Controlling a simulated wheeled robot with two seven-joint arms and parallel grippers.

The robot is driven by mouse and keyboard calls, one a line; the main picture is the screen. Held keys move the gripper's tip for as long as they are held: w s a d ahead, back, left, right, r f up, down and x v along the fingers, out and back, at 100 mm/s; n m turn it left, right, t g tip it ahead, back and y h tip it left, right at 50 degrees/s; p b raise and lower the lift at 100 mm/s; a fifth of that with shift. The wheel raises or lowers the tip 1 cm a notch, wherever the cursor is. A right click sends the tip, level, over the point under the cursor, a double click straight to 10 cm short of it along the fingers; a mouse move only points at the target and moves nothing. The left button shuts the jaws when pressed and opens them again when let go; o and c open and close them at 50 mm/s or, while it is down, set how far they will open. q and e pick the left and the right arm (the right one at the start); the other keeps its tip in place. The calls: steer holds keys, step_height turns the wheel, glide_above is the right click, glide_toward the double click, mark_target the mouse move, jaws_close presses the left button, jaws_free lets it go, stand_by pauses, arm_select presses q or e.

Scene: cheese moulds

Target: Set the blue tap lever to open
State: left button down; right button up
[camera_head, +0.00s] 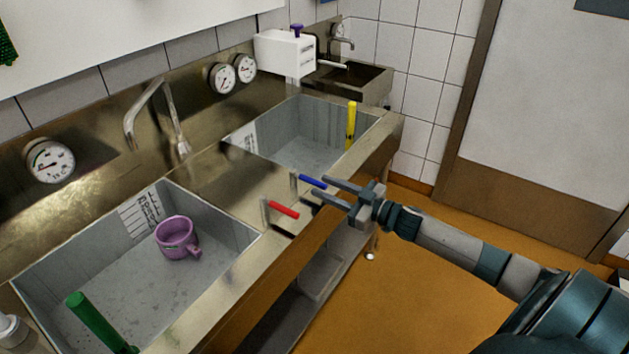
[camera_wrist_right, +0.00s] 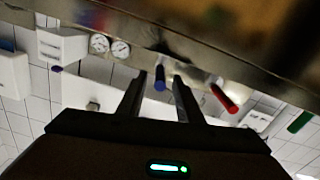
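The blue tap lever (camera_head: 311,181) is a short blue handle by a metal post on the sink unit's front ledge, pointing out towards the front edge. My right gripper (camera_head: 320,188) is at the lever's outer end, with its two fingers spread. In the right wrist view the blue lever (camera_wrist_right: 160,79) shows end-on between the fingertips (camera_wrist_right: 159,84), with gaps on both sides. I cannot tell whether either finger touches it. My left gripper is not in view.
A red lever (camera_head: 284,209) sits close beside the blue one; it also shows in the right wrist view (camera_wrist_right: 224,98). The near basin (camera_head: 60,262) holds a purple mug (camera_head: 177,238) and a green cylinder (camera_head: 98,322). A yellow cylinder (camera_head: 351,124) stands in the far basin. The floor (camera_head: 400,305) in front is clear.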

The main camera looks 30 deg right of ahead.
mark_target(298, 176)
steer(key=shift+p+x, duration=0.4)
steer(key=shift+x, duration=1.75)
jaws_close()
